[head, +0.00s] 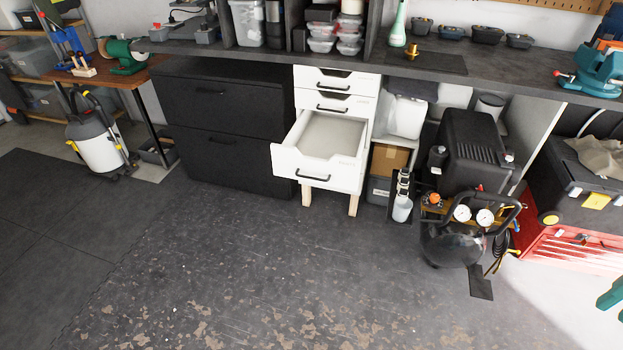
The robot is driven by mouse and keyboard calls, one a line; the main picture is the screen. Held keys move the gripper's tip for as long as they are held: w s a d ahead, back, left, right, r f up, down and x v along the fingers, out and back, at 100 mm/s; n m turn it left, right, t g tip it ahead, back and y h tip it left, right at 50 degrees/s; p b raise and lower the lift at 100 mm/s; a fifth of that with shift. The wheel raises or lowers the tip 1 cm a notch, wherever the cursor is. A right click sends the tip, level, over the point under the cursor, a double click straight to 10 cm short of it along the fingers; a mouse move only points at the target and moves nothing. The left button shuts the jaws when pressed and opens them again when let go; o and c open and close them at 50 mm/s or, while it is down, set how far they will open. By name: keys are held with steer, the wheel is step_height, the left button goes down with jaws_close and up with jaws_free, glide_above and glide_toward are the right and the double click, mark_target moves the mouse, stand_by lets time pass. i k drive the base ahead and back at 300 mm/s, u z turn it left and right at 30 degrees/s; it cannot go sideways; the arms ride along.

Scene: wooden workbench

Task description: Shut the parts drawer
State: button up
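The parts drawer (301,163) is a white drawer in a narrow white cabinet (362,97) on light wooden legs, under the dark workbench. It is pulled well out toward the lower left. Its pale inside shows and looks empty. Its front has a scooped top edge and a dark bar handle (314,178). Two shallower drawers above it, the top one (336,77) and the one below that (335,101), look shut. I cannot make out my gripper in the head view.
A black drawer cabinet (225,130) stands directly left of the white one. To the right are a box on a shelf (388,158), a black compressor (455,240) and a red tool chest (570,247). The worn dark floor (260,270) in front is clear.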

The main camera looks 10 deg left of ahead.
mark_target(322, 148)
steer(key=i, duration=1)
